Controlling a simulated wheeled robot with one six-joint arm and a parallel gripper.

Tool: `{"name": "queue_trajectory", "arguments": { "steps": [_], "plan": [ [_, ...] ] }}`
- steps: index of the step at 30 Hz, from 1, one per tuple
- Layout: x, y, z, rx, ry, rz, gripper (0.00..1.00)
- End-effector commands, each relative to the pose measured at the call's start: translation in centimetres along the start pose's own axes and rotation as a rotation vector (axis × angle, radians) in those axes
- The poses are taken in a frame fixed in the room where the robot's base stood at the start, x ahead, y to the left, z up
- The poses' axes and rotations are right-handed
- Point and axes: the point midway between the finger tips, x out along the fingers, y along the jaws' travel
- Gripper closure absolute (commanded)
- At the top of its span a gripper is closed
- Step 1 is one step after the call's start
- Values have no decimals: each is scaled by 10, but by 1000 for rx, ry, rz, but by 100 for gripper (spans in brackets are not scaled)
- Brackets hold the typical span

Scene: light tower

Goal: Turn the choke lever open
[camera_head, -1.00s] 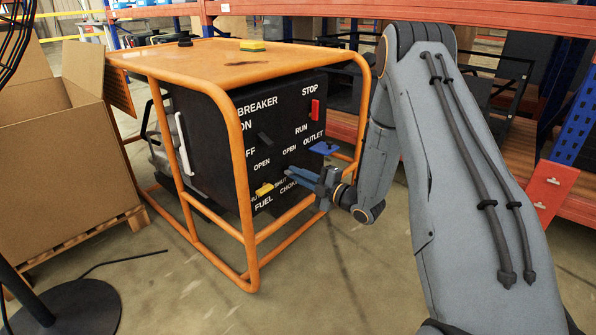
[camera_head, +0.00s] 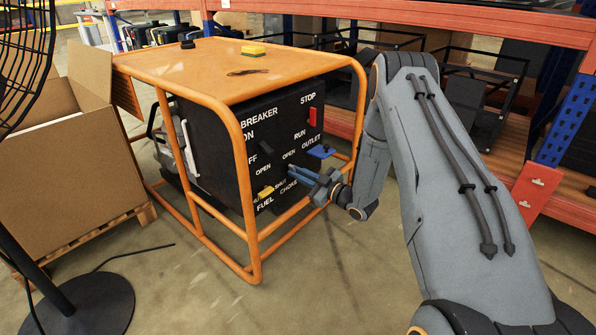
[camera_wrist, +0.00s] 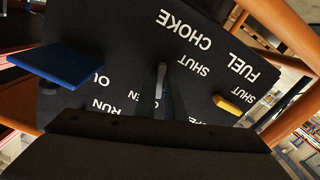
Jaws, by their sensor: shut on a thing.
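The generator's black control panel (camera_head: 285,120) faces my arm, with printed labels including CHOKE, FUEL, OUTLET and STOP. My gripper (camera_head: 292,172) is at the panel's lower right, beside the CHOKE label, and is shut on the choke lever. In the wrist view the panel appears upside down. There the thin grey choke lever (camera_wrist: 160,80) stands below the CHOKE and SHUT lettering. In the head view the fingers hide the lever, so its exact angle cannot be told there.
A yellow fuel lever (camera_head: 266,192) is to the left of my gripper, and a blue outlet cover (camera_head: 321,152) juts out above right. A red stop switch (camera_head: 313,116) is higher. Orange frame tubes (camera_head: 247,190) surround the panel. A cardboard box (camera_head: 65,160) stands at left.

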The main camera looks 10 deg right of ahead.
Motion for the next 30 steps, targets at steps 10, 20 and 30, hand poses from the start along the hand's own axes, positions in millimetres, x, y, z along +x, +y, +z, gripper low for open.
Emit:
{"name": "queue_trajectory", "arguments": {
  "steps": [10, 20, 30],
  "plan": [
    [-1, 6, 0, 245, 0, 4, 100],
    [-1, 8, 1, 348, 0, 4, 100],
    [-1, 8, 2, 363, 0, 5, 100]
  ]
}}
